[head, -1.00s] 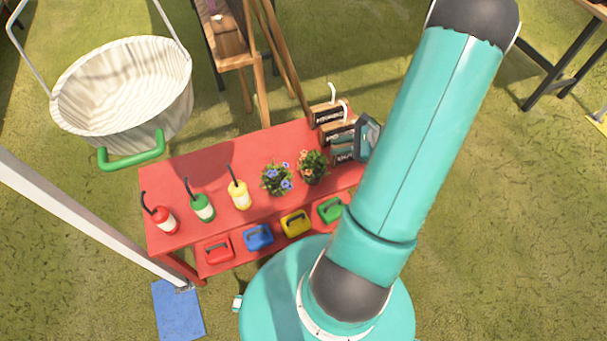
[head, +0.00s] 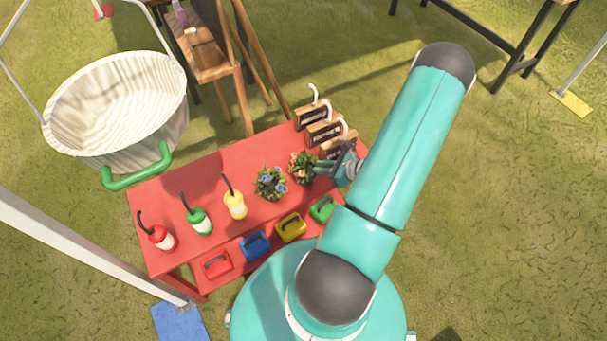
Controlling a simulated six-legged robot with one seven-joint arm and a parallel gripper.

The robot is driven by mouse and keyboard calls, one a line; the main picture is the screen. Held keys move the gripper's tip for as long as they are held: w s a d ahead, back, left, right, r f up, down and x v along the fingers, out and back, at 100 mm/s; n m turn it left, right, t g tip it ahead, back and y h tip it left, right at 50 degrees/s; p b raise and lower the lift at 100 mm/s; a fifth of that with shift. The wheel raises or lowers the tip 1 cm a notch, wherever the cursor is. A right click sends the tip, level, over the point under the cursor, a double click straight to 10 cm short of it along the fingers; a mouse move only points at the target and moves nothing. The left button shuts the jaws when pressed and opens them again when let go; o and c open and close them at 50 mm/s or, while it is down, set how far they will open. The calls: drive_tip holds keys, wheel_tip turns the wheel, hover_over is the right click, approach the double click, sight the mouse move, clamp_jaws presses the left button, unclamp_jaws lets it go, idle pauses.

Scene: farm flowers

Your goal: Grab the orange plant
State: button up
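The orange plant (head: 302,166), a small green bush with orange flowers, stands on the red table (head: 250,151). My gripper (head: 325,168) is low over the table at the plant's right side. Its fingers point left toward the plant and reach its right edge in the picture. The fingers look spread apart, though they are small here and I cannot tell whether they touch the plant. A plant with blue flowers (head: 270,184) stands just left of the orange one.
Red (head: 160,237), green (head: 199,220) and yellow (head: 235,204) bottles stand left of the plants. Several small coloured cases (head: 256,244) line the lower front shelf. A white basket (head: 115,105) is at upper left.

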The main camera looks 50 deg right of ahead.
sight(305, 171)
drive_tip(key=x, duration=0.7)
drive_tip(key=shift+w+a+f, duration=0.1)
drive_tip(key=shift+a, duration=0.05)
clamp_jaws()
